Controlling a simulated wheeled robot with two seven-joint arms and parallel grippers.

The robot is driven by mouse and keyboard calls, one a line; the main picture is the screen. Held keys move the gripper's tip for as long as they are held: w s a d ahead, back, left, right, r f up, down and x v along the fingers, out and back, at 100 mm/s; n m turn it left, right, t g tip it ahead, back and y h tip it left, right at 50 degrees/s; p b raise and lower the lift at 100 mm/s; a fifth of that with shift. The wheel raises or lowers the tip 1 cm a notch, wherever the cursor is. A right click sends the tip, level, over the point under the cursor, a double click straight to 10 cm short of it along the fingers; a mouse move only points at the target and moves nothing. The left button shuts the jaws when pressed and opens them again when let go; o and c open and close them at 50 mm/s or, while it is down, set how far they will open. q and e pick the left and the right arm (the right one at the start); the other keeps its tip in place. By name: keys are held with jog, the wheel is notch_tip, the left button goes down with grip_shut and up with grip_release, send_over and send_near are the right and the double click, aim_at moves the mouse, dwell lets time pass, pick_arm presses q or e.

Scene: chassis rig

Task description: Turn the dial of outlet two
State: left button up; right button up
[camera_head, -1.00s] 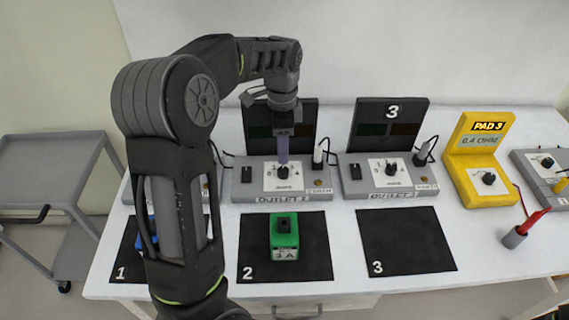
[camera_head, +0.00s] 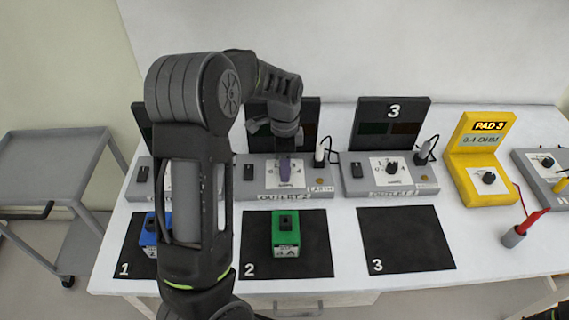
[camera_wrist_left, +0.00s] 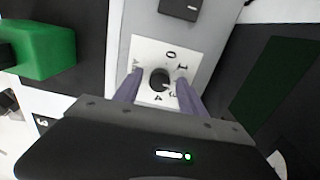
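Outlet two (camera_head: 262,190) is a grey box with a dark upright panel, a black switch and a white dial plate. Its dark round dial (camera_wrist_left: 159,79) shows in the left wrist view, on a white plate (camera_wrist_left: 152,50) with numbers around it. My left gripper (camera_head: 285,171) points down over this plate in the head view and covers the dial there. In the left wrist view its two purple fingers (camera_wrist_left: 159,87) stand apart, one on each side of the dial. A gap shows between the dial and the fingers; contact is not clear.
A green block (camera_head: 286,235) sits on mat 2 and a blue block (camera_head: 150,232) on mat 1, partly behind my left arm. Mat 3 (camera_head: 405,240) is empty. Outlet three (camera_head: 388,176) and a yellow PAD 3 unit (camera_head: 483,170) stand to the right.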

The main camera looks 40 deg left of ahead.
pick_arm(q)
grip_shut()
jog(key=shift+n, duration=0.4)
dwell(0.4)
jog(key=n, duration=0.2)
jog(key=shift+n+b, duration=0.4)
jog(key=n, duration=0.4)
jog(key=shift+b, duration=0.3)
jog(key=n, duration=0.4)
jog(key=shift+n, duration=2.2)
jog(key=shift+o, duration=0.5)
grip_release()
jog(key=shift+s, duration=0.1)
